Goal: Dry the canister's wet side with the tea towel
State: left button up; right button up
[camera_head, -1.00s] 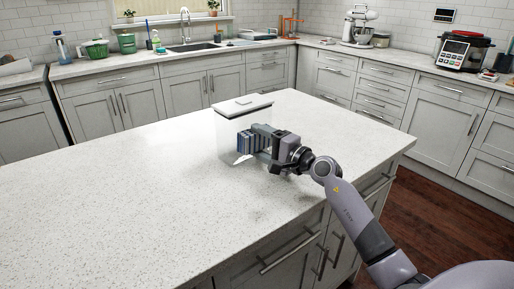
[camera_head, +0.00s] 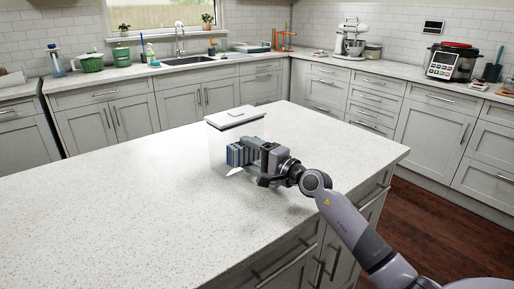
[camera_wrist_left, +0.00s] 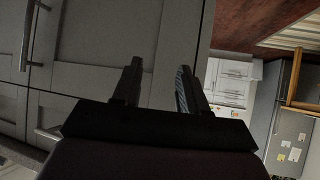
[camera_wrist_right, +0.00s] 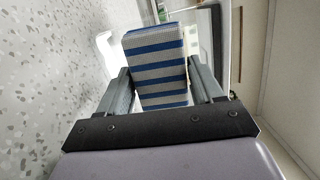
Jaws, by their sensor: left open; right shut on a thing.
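The canister (camera_head: 217,150) stands upright on the island; its body looks clear and pale, with a white lid (camera_head: 235,117). The folded tea towel (camera_head: 236,154) has blue and white stripes. My right gripper (camera_head: 247,153) is shut on the towel and holds it upright at the canister's near right side. I cannot tell whether they touch. In the right wrist view the towel (camera_wrist_right: 160,68) sits between both fingers and hides much beyond it. No wetness can be made out. My left gripper (camera_wrist_left: 158,68) is open and empty, seen only in its wrist view, near cabinet fronts.
The island top (camera_head: 110,200) is clear to the left and in front of the canister. Its right edge drops to drawers with bar handles. The back counter, with a sink (camera_head: 190,61), a mixer (camera_head: 351,38) and a cooker (camera_head: 452,62), is well away.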

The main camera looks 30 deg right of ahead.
aim_at(258, 159)
jog(key=shift+w+a, duration=0.1)
jog(key=shift+a, duration=0.15)
jog(key=shift+d+f+b, duration=0.1)
jog(key=shift+d+b, duration=0.05)
jog(key=shift+b, duration=0.25)
jog(key=shift+w+d+f+b, duration=0.1)
jog(key=shift+w+d+b, duration=0.15)
jog(key=shift+d+b, duration=0.85)
jog(key=shift+w+d+b, duration=0.15)
jog(key=shift+d+b, duration=0.4)
jog(key=shift+b, duration=0.25)
jog(key=shift+w, duration=0.1)
jog(key=shift+a+r+p, duration=0.4)
jog(key=shift+p, duration=0.05)
jog(key=shift+a+p, duration=0.8)
jog(key=shift+a+f+p, duration=0.15)
jog(key=shift+a+p, duration=0.3)
jog(key=shift+a, duration=0.2)
